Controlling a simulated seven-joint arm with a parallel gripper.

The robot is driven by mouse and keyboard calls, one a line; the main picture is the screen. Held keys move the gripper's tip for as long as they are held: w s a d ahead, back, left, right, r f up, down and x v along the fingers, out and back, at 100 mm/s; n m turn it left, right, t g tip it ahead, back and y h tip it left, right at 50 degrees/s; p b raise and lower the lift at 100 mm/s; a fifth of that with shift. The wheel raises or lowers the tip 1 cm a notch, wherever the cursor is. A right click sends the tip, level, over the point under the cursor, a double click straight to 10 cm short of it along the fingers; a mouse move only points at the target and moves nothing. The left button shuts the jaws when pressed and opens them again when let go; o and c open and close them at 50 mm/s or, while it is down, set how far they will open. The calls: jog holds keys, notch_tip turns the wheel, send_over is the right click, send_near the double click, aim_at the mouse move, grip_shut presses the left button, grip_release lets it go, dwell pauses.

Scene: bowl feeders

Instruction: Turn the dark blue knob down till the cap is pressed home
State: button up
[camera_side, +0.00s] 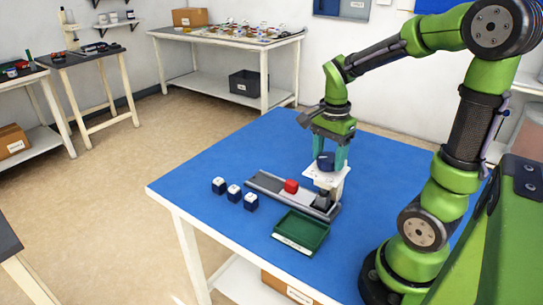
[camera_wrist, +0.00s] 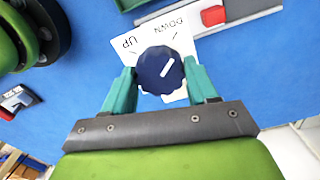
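The dark blue knob (camera_side: 326,160) sits on top of a white press stand (camera_side: 325,177). In the wrist view the knob (camera_wrist: 160,69) has a white pointer line slanting up and right, roughly toward the DOWN side of the white label plate (camera_wrist: 150,38); UP is on its left. My gripper (camera_wrist: 160,75) has its teal fingers on both sides of the knob, seemingly touching it; in the side view my gripper (camera_side: 327,158) comes from above. A dark part (camera_side: 322,201) stands under the press; I cannot make out the cap there.
A red block (camera_side: 291,186) sits on the grey rail (camera_side: 262,181) left of the press. Several small dark blue blocks with white tops (camera_side: 234,193) stand on the blue table. A green tray (camera_side: 300,233) lies in front. The table behind the rail is clear.

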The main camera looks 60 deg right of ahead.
aim_at(329, 157)
jog(key=c, duration=0.4)
jog(key=shift+o, duration=0.2)
jog(key=shift+m, duration=0.3)
jog(key=o, duration=1.1)
jog(key=shift+c, duration=0.2)
notch_tip(329, 157, up, 17)
